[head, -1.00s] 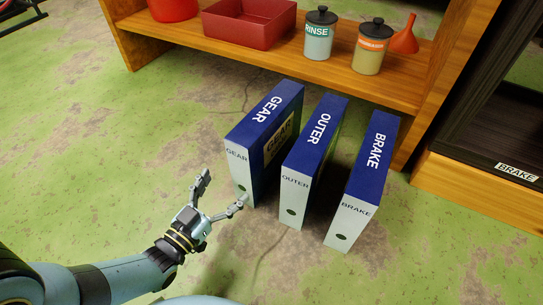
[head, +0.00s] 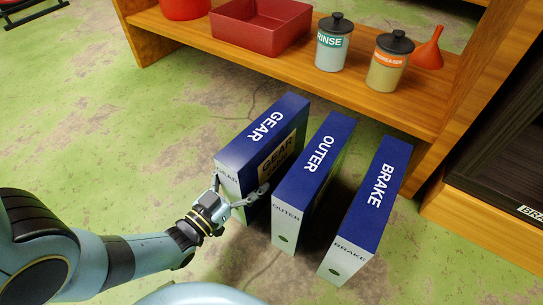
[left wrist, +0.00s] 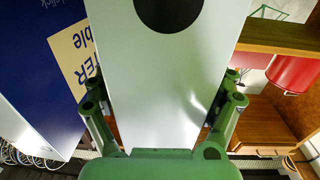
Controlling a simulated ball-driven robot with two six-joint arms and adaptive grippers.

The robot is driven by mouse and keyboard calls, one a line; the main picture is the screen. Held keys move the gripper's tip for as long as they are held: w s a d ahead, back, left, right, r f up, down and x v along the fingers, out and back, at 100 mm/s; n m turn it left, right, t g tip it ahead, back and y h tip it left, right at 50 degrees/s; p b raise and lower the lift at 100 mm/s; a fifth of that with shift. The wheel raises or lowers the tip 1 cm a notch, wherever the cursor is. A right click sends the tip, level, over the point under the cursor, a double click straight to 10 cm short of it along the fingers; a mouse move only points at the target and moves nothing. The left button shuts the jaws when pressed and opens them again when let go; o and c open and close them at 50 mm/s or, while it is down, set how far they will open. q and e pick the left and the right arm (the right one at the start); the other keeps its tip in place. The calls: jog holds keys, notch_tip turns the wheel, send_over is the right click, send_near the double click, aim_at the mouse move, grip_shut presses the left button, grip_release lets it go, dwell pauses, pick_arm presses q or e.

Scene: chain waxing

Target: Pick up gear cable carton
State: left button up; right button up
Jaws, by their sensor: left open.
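The gear cable carton (head: 262,132) is an upright box with a blue top, a white narrow end and a "GEAR" label. It stands on the floor, leftmost of three cartons. My left gripper (head: 240,190) is open at its near white end, one finger on each side. In the left wrist view, the carton's white end (left wrist: 160,85) with its dark round hole lies between the spread green fingers (left wrist: 163,100). I cannot tell whether the fingers touch it. My right gripper is not in view.
The outer carton (head: 318,155) stands close to the right of the gear carton, with the brake carton (head: 380,190) beyond. A wooden shelf (head: 190,50) behind holds a red tray (head: 260,28), a rinse jar (head: 332,45), another jar (head: 388,65) and a red funnel (head: 430,52). Floor at left is clear.

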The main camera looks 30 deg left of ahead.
pick_arm(q)
jog(key=c, duration=1.7)
jog(key=shift+w+r, duration=0.1)
jog(key=shift+r, duration=0.1)
